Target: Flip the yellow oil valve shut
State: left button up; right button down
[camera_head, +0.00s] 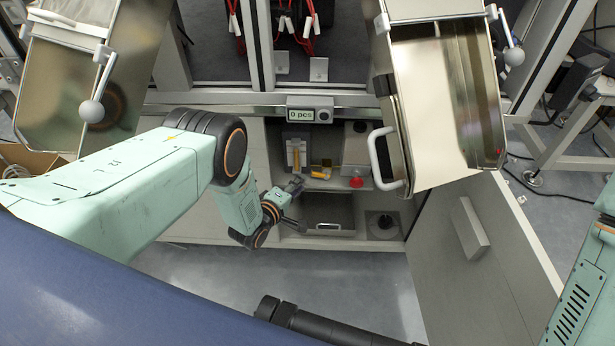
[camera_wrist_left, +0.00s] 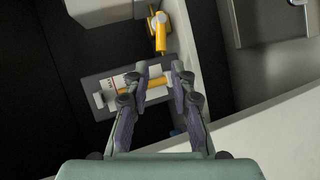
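Two yellow parts show inside the open cabinet. A yellow bar (camera_head: 296,156) lies along a grey labelled plate (camera_head: 297,140); in the wrist view the bar (camera_wrist_left: 130,87) is partly behind a finger. A second, shorter yellow fitting (camera_head: 320,173) sits to its right; it shows beyond the fingers in the wrist view (camera_wrist_left: 160,32). I cannot tell for sure which is the oil valve. My left gripper (camera_head: 296,183) is at the cabinet opening, just below the plate. In the wrist view its fingers (camera_wrist_left: 160,70) are apart, with nothing clearly held. My right gripper is out of view.
A red knob (camera_head: 357,182) is right of the yellow fitting. The cabinet door (camera_head: 478,270) stands open at the right. A metal hopper with a white handle (camera_head: 381,160) hangs above the opening's right side. A counter display (camera_head: 301,115) is above. Floor in front is mostly clear.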

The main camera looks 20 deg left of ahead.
aim_at(311, 174)
pick_arm(q)
jog(key=shift+b+x, duration=1.65)
jog(key=shift+x, duration=1.85)
jog(key=shift+f, duration=0.1)
jog(key=shift+c, duration=0.3)
grip_shut()
